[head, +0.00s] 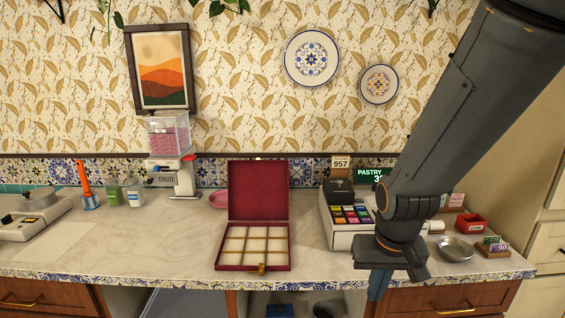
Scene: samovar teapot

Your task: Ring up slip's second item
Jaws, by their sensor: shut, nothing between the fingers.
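A white cash register (341,236) with rows of coloured keys (351,214) stands on the counter, right of centre. Its dark green display (368,176) reads "PASTRY" above a number starting with 3; my arm hides the rest. A tan card (341,162) reading "957" stands above the register's dark top part (338,190); I cannot tell whether it is the slip. My gripper (377,290) points down at the counter's front edge, in front of the register's right side. It is shut and empty. My arm covers part of the register.
An open red box (223,257) with a gridded tray sits at mid-counter. Right of the register are a metal bowl (455,248), a red bin (470,223) and small number cards (493,246). A dispenser (182,178) and a scale (30,226) stand left.

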